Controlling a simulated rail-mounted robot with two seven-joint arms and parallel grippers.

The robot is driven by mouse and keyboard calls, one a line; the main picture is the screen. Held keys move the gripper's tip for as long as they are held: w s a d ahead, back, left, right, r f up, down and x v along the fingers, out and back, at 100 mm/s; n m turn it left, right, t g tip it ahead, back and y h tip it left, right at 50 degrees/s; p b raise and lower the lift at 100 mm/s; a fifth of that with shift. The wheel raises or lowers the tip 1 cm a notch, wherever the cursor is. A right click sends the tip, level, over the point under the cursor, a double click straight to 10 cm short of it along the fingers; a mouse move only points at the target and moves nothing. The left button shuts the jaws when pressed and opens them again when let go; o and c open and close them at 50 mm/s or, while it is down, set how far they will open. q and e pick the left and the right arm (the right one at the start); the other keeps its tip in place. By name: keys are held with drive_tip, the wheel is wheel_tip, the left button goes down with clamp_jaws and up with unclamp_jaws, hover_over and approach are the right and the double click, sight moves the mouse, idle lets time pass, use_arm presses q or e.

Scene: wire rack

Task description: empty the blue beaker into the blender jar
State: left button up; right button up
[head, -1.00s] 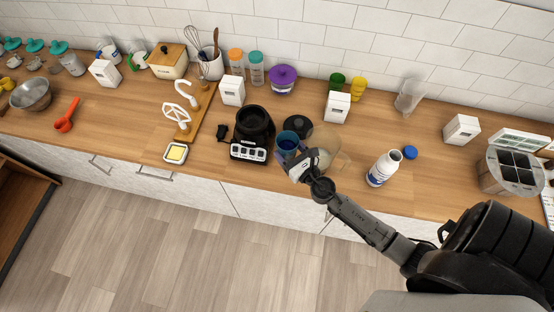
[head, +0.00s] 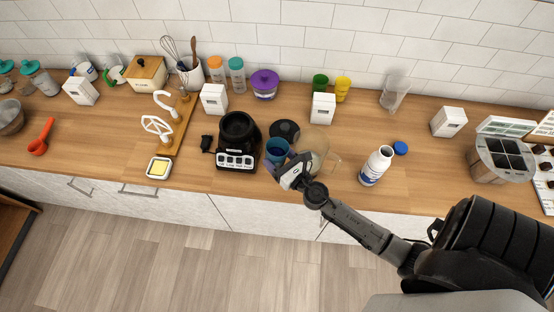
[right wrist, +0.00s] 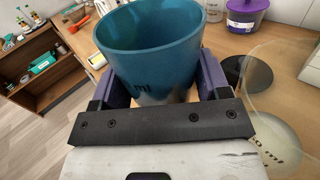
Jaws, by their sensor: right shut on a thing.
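The blue beaker (head: 277,149) is held in my right gripper (head: 284,163), just right of the black blender base in the head view. In the right wrist view the beaker (right wrist: 150,48) stands between the two purple fingers, roughly upright, its mouth open at the top. What is in it cannot be made out. The clear blender jar (head: 316,150), with a handle on its right, stands on the counter just right of the gripper and is partly hidden by it. The jar's see-through wall (right wrist: 290,85) also shows at the right of the wrist view. My left gripper is out of view.
The blender base (head: 237,142) stands left of the beaker. A black lid (head: 286,130) lies behind the beaker. A white bottle (head: 376,166) and its blue cap (head: 401,148) are to the right. White boxes (head: 323,108) and lidded containers (head: 265,85) line the back.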

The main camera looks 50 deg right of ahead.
sight(283, 148)
drive_tip(key=shift+d+r+m+p, duration=0.1)
drive_tip(key=shift+r+m+p, duration=0.2)
drive_tip(key=shift+r, duration=0.65)
drive_tip(key=shift+s+d+r+m+t, duration=0.15)
drive_tip(key=shift+d+r+m, duration=0.15)
drive_tip(key=shift+r+m, duration=0.3)
drive_tip(key=shift+s+d+r+m+t, duration=0.15)
drive_tip(key=shift+d+r+m, duration=0.1)
drive_tip(key=shift+r+m, duration=0.35)
drive_tip(key=shift+r+b, duration=0.1)
drive_tip(key=shift+b, duration=0.2)
